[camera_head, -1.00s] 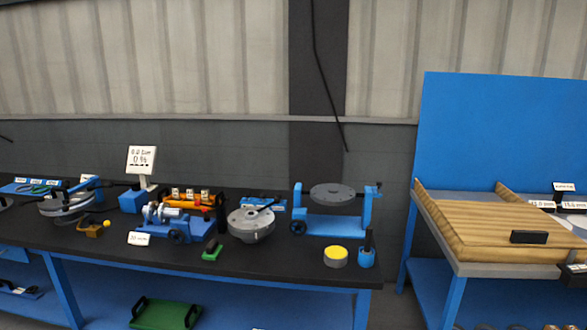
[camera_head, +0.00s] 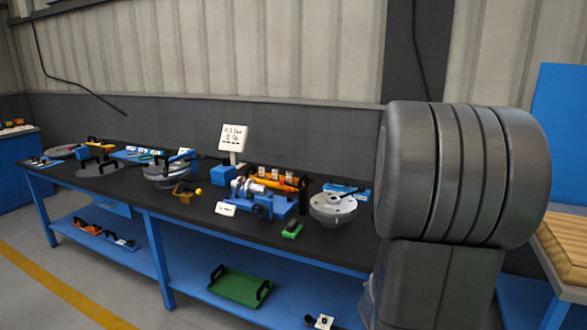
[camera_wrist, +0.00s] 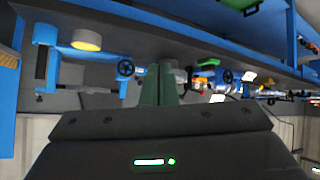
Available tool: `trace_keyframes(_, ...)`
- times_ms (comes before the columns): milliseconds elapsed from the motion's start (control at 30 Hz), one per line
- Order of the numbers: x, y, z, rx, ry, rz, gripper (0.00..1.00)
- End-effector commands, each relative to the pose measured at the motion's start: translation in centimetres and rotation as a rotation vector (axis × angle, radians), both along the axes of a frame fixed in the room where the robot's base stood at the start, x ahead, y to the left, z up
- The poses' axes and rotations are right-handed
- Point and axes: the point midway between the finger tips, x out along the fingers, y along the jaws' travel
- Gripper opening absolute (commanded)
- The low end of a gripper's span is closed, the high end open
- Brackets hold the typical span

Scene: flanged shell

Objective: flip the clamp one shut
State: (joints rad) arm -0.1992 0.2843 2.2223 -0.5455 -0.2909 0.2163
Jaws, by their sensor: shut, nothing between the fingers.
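I cannot tell for sure which part is clamp one. In the head view a small yellow-brown fixture with a yellow ball knob (camera_head: 187,190) stands on the dark bench top (camera_head: 110,185), in front of a round grey flanged part with a blue bar (camera_head: 160,172). Another round grey flanged part (camera_head: 333,206) with a dark lever on top sits further right. My gripper (camera_wrist: 160,85) shows in the wrist view as two green fingers, shut and empty. It points towards the bench, which appears upside down, and touches nothing that I can make out.
My arm blocks the right of the head view. A white display (camera_head: 233,137), a blue fixture with a silver cylinder (camera_head: 262,205) and a green block (camera_head: 292,230) crowd the bench. A green tray (camera_head: 240,286) lies on the lower shelf. The floor in front is clear.

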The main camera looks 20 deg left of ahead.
Motion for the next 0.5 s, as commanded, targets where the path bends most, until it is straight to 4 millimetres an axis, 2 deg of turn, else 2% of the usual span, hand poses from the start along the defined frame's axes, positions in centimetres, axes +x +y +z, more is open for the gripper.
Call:
trace_keyframes(33, 1.4, 2.6, -0.5, 0.044, -0.043, 0.07, 0.0)
trace_keyframes(100, 2.8, 6.0, -0.3, 0.115, -0.105, 0.168, 0.0)
trace_keyframes(233, 3.9, 11.7, 0.0, 0.251, -0.188, 0.333, 0.0)
trace_keyframes(300, 4.0, 14.0, 0.1, 0.316, -0.213, 0.402, 0.0)
trace_keyframes(400, 3.7, 16.4, 0.3, 0.387, -0.237, 0.477, 0.0)
trace_keyframes(500, 3.5, 17.6, 0.5, 0.431, -0.249, 0.519, 0.0)
